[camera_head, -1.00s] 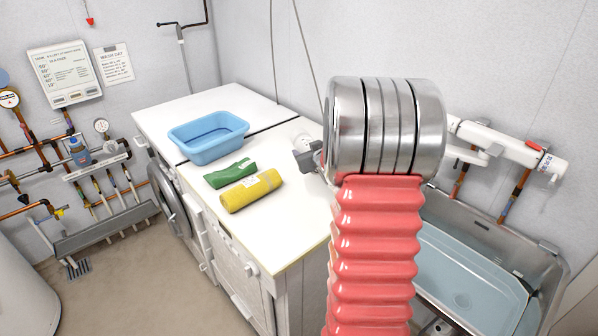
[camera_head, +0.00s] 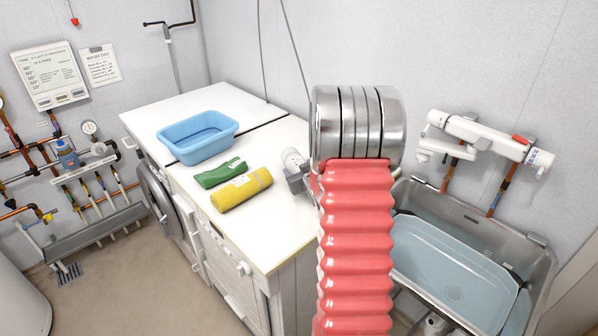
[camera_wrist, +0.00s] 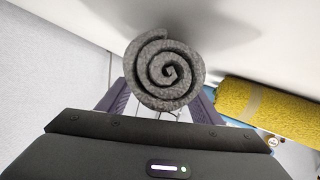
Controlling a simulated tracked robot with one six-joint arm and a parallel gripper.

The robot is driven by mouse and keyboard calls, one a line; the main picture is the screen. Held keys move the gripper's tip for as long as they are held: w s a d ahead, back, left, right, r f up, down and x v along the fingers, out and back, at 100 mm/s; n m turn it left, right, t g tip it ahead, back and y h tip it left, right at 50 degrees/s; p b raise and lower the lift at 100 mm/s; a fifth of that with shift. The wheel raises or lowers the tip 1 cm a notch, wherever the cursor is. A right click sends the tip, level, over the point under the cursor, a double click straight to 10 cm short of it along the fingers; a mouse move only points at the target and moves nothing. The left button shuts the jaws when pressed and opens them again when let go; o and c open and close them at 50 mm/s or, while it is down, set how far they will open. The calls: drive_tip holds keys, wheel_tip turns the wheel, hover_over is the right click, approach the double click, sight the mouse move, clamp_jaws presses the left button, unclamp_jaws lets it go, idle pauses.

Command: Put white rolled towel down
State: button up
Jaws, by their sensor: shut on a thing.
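The rolled towel (camera_wrist: 165,72) shows end-on as a spiral in the wrist view, grey in the shade there. In the head view a small pale round end of the towel (camera_head: 292,158) shows beside my arm. My gripper (camera_wrist: 163,104) is shut on it, with a dark finger on each side; it also shows in the head view (camera_head: 298,181), partly hidden by my arm. The towel is close to the white worktop (camera_head: 262,234). I cannot tell whether it touches it.
A yellow roll (camera_head: 241,189) lies left of my gripper, also near it in the wrist view (camera_wrist: 265,108). A green folded cloth (camera_head: 220,173) and a blue basin (camera_head: 198,137) lie beyond. A sink (camera_head: 408,200) stands to the right. The worktop's front part is clear.

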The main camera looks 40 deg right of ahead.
drive_tip(key=shift+f, duration=0.35)
drive_tip(key=o, duration=1.2)
drive_tip(key=shift+f, duration=0.1)
drive_tip(key=shift+c, duration=0.2)
drive_tip(key=shift+s, duration=0.1)
drive_tip(key=shift+s+a+r, duration=0.15)
drive_tip(key=shift+r, duration=0.1)
drive_tip(key=v, duration=1.1)
drive_tip(key=shift+s, duration=0.2)
